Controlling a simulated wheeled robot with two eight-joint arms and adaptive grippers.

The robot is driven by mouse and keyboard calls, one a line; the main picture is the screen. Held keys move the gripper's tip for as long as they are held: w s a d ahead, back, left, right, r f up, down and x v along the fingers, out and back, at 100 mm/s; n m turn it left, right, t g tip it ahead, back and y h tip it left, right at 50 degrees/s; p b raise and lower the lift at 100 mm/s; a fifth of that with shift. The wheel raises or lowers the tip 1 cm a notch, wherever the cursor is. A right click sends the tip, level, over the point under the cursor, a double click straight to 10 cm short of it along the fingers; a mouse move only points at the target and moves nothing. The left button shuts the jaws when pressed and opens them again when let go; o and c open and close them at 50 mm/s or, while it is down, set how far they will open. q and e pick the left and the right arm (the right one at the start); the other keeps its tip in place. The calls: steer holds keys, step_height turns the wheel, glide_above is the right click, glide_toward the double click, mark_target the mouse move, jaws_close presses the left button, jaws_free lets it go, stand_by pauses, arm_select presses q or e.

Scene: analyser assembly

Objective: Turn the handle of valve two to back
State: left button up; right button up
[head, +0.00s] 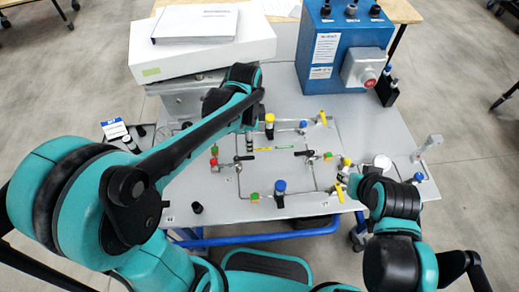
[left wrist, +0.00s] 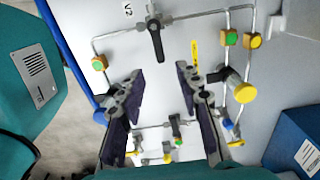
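In the left wrist view, valve two (left wrist: 150,22) is grey, beside a "V2" label (left wrist: 127,9). Its black handle (left wrist: 156,45) points down the picture, towards the gap between my fingers. My left gripper (left wrist: 158,72) is open and empty; its fingertips straddle the line of the handle, with no contact visible.
Another black-handled valve (head: 309,155) stands to the right. Pipes with green, red, yellow and blue fittings surround the valves. A blue box (head: 340,50) with a red button and a white case (head: 200,50) stand at the back. A blue-capped fitting (head: 280,188) stands near the front.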

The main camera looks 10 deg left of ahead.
mark_target(250, 157)
arm_select(q)
steer(key=shift+d+f, duration=0.1)
steer(key=shift+f, duration=0.3)
step_height(250, 157, down, 7)
steer(key=b, duration=0.3)
steer(key=shift+c, duration=0.2)
jaws_close()
